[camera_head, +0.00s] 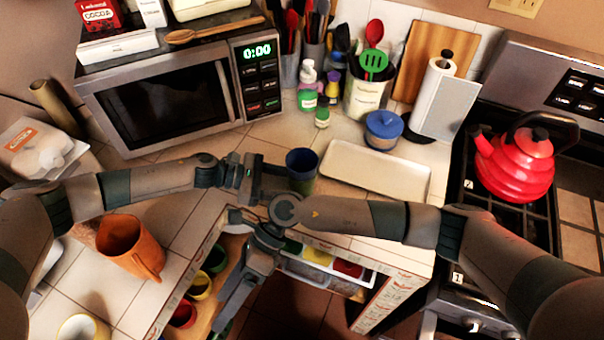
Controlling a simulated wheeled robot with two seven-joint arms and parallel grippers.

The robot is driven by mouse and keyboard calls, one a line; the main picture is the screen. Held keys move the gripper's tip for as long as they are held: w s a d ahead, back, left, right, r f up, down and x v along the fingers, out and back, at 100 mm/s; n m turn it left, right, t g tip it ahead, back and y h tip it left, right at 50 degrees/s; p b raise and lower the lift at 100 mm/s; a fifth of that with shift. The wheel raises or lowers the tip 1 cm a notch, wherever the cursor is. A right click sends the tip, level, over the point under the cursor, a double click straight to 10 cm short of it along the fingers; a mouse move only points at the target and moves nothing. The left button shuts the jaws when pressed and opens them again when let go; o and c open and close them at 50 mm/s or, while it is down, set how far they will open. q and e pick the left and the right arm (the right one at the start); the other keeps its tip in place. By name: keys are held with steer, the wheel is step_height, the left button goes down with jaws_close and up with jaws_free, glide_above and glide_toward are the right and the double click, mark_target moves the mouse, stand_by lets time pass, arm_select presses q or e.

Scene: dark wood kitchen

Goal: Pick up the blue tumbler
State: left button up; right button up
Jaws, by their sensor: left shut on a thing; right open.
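My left gripper (288,181) reaches in from the left and is shut on the side of the tumbler. The tumbler's lower part is partly hidden by my gripper and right arm. I cannot tell whether its base touches the counter. My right gripper (232,299) is open and empty, low over the open drawer area, below the counter edge.
A microwave (165,100) stands behind left. A red kettle (515,163) sits on the stove. Open drawers hold colored bowls (200,287).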

steer(key=w+d+r+n+t+h, duration=0.1)
steer(key=w+d+r+t+h, duration=0.1)
steer(key=w+d+r, duration=0.5)
steer(key=w+d+r+n+t+h, duration=0.15)
steer(key=w+r, duration=0.35)
steer(key=w, duration=0.6)
step_height(320, 180, up, 9)
steer(key=t+h, duration=0.2)
steer(key=t, duration=0.1)
glide_above(302, 174)
steer(key=w+a, duration=0.1)
steer(key=a, duration=0.2)
steer(key=w+d+r+n+t+h, duration=0.1)
steer(key=w+d+r+t+h, duration=0.1)
steer(key=w+d+r, duration=0.1)
steer(key=shift+w+d+r+n+t, duration=0.15)
steer(key=shift+w+r+n+t, duration=0.1)
steer(key=shift+n, duration=0.1)
step_height(302, 174, down, 7)
